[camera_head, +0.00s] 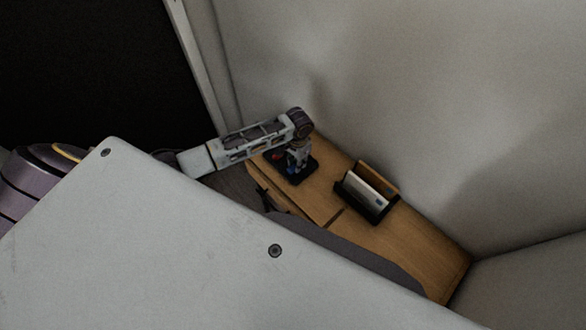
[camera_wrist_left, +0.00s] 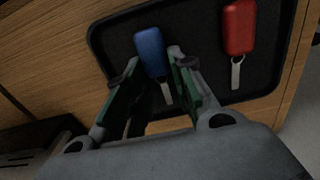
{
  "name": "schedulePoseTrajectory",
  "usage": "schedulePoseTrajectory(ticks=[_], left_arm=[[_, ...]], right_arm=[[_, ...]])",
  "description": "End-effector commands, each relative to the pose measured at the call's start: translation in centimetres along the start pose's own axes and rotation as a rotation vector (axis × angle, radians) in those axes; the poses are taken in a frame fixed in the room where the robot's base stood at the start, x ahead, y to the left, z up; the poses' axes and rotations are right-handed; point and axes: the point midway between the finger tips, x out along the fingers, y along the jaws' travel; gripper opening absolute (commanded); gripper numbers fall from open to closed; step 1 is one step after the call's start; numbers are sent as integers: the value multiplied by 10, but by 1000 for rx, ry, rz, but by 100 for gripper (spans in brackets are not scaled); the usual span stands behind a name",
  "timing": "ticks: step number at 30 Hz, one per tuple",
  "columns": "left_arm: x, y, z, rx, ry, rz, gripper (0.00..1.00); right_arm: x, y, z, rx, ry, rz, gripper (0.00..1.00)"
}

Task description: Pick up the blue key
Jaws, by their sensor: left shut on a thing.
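The blue key (camera_wrist_left: 150,48) has a blue head and a metal shank. It lies over a black tray (camera_wrist_left: 204,62), between the fingertips of my left gripper (camera_wrist_left: 154,72) in the left wrist view. The left gripper (camera_head: 297,160) is shut on it, reaching down over the tray in the head view. I cannot tell whether the key still touches the tray. In the head view the blue key is hard to make out behind the fingers. My right gripper is not in view.
A red key (camera_wrist_left: 239,28) lies on the tray to the right of the blue key. A black holder with pale cards (camera_head: 367,190) stands on the wooden top (camera_head: 425,245) right of the tray. A pale wall (camera_head: 400,90) rises behind.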

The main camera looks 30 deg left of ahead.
Motion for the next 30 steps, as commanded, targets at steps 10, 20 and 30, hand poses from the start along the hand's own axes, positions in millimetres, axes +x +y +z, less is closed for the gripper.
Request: schedulePoseTrajectory(ticks=[10, 20, 30], left_arm=[[-1, 0, 0, 0, 1, 0, 0], [-22, -1, 0, 1, 2, -1, 0], [-73, 0, -1, 1, 3, -1, 0]], right_arm=[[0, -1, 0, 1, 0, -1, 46], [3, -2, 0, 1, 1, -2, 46], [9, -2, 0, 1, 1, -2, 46]])
